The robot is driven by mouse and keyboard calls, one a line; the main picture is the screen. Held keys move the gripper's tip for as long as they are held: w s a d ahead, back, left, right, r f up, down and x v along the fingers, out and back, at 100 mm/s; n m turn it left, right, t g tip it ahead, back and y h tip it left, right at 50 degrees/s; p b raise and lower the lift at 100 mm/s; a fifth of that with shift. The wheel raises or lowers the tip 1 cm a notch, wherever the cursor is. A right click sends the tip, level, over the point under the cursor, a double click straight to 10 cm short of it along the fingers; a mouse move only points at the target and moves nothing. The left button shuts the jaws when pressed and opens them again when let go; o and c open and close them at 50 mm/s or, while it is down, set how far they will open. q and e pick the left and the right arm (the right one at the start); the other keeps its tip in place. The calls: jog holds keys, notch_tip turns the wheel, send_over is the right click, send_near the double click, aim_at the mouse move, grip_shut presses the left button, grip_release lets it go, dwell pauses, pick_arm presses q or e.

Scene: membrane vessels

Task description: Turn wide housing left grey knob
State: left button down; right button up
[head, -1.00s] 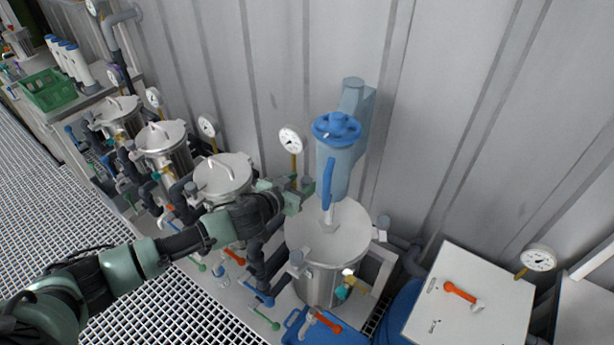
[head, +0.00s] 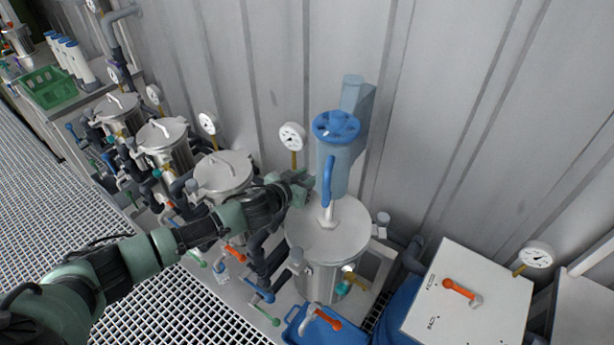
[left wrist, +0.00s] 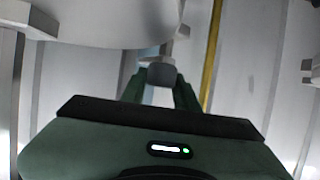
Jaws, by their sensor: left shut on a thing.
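The wide metal housing (head: 312,236) stands upright with a flat round lid. A grey knob (left wrist: 161,73) lies between my gripper's two green fingers in the left wrist view. The fingers touch its sides, and my left gripper (left wrist: 160,88) is shut on it. In the head view my left gripper (head: 303,184) is at the back left of the wide housing, left of the light blue unit (head: 337,160) above it. The held knob cannot be made out there. Another grey knob (head: 296,256) shows at the housing's front left. My right gripper is not in view.
A pressure gauge (head: 292,136) on a yellow stem stands close behind my left gripper. Narrower metal vessels (head: 222,172) line the left. A white box (head: 465,300) with an orange handle (head: 460,289) stands at the right. The corrugated wall is close behind.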

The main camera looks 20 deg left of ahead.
pick_arm(q)
jog(key=shift+w+a+r+m+g+h+p, duration=0.15)
jog(key=shift+m+g+h+p, duration=0.15)
jog(key=shift+m+h+p, duration=0.25)
jog(key=shift+s+r+m+g+h+p, duration=0.1)
jog(key=shift+m+g+h+p, duration=0.2)
jog(key=shift+m+h+p, duration=0.25)
jog(key=shift+w+m+g+h, duration=0.1)
jog(key=shift+m+g+h, duration=0.4)
jog(key=shift+m+h, duration=0.45)
jog(key=shift+f+m+g+h, duration=0.15)
jog(key=shift+m+g+h, duration=0.2)
jog(key=shift+m, duration=0.1)
jog(key=m+g+h+b, duration=0.1)
jog(key=m+g+b, duration=0.1)
jog(key=b, duration=0.1)
jog(key=m+g+h+b, duration=0.1)
jog(key=m+g+b, duration=0.1)
jog(key=b, duration=0.2)
jog(key=m+g+h+b, duration=0.2)
jog(key=b, duration=0.1)
jog(key=shift+f+b, duration=0.3)
jog(key=shift+b, duration=0.1)
jog(key=shift+s+r+m+g+b, duration=0.2)
jog(key=shift+r+m+g+b, duration=0.05)
jog(key=shift+m+g+b, duration=0.3)
jog(key=c, duration=1.1)
grip_release()
jog(key=shift+o, duration=0.2)
